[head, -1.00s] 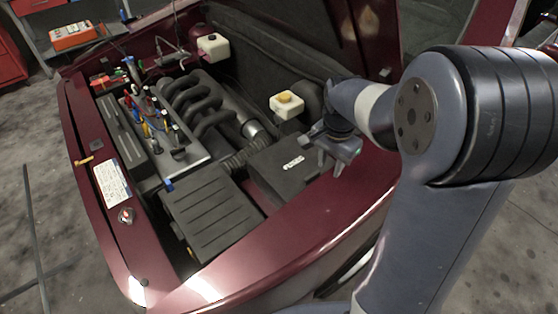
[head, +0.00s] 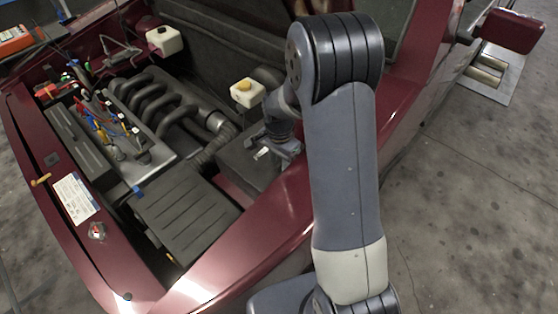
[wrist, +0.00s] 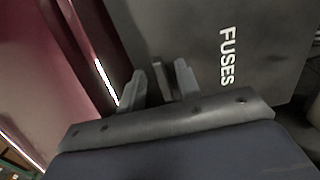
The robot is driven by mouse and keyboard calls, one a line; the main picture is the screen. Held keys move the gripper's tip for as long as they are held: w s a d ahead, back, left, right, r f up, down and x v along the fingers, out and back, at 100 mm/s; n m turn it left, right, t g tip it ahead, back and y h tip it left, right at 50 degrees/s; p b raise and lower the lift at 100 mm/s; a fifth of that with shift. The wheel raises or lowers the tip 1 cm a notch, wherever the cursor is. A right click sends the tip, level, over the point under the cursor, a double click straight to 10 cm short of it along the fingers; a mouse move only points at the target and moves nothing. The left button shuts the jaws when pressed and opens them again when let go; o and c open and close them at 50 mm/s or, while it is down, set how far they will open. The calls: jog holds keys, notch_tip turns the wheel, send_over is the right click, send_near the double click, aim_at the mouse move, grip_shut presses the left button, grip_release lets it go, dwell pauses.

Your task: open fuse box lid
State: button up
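The dark grey fuse box (head: 240,165) sits in the engine bay beside the red fender, with its lid seemingly down. The lid fills the upper right of the wrist view, with white FUSES lettering (wrist: 227,57). My gripper (head: 276,150) is over the lid's fender-side part in the head view. In the wrist view my gripper (wrist: 163,82) has its two fingers apart at the lid edge near the fender. A small grey tab (wrist: 161,72) stands between the fingers; whether they touch it is unclear. My arm and gripper hide part of the box in the head view.
The red fender (head: 262,228) runs close along the box. Open floor lies right of the car.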

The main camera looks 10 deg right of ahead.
jog(key=shift+f, duration=0.4)
jog(key=shift+c, duration=0.2)
grip_shut()
